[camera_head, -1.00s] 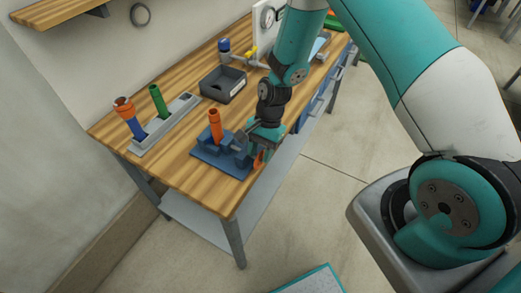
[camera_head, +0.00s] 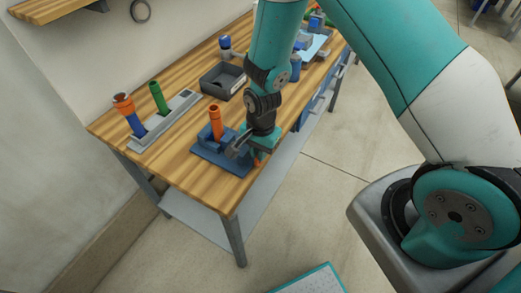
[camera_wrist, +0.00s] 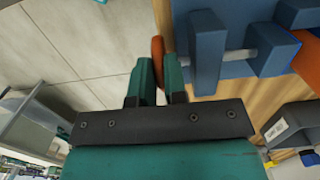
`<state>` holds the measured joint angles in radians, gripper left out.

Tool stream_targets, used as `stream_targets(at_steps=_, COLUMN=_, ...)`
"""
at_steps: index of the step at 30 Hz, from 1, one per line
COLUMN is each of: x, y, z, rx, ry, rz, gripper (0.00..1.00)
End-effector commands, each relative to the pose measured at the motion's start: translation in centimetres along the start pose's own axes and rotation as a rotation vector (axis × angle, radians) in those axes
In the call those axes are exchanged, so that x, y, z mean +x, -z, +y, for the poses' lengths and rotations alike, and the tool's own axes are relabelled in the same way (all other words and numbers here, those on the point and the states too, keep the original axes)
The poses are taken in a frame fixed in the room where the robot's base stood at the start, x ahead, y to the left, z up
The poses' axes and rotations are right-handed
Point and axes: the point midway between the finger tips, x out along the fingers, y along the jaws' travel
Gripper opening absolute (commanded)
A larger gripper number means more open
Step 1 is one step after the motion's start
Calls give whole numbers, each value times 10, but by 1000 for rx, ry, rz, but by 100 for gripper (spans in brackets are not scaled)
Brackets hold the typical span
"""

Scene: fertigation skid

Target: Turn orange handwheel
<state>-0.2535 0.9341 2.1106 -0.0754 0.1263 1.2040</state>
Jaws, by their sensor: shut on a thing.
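The orange handwheel (camera_wrist: 157,50) is seen edge-on between my fingers in the wrist view; a sliver of it (camera_head: 257,161) shows below my gripper in the head view. My gripper (camera_wrist: 157,82) is shut on the handwheel, with one finger on each side of it. The handwheel is at the right side of a blue vise-like fixture (camera_head: 205,156), beyond the bench's front edge. The fixture's blue blocks and grey shaft (camera_wrist: 238,56) show in the wrist view. An orange cylinder (camera_head: 215,120) stands upright in the fixture. Most of the wheel is hidden in the head view.
The fixture stands on a wooden bench (camera_head: 185,178). A grey rack (camera_head: 173,122) holds a green cylinder (camera_head: 157,97) and a blue one with an orange top (camera_head: 130,112). A dark open bin (camera_head: 222,82) is behind. Floor is clear in front of the bench.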

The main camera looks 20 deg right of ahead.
Motion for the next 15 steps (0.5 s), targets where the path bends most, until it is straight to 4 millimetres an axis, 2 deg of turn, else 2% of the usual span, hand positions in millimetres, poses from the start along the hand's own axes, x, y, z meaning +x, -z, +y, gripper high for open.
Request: stream_targets(at_steps=15, x=15, y=-17, z=-2, rx=-9, ry=7, rz=490, gripper=0)
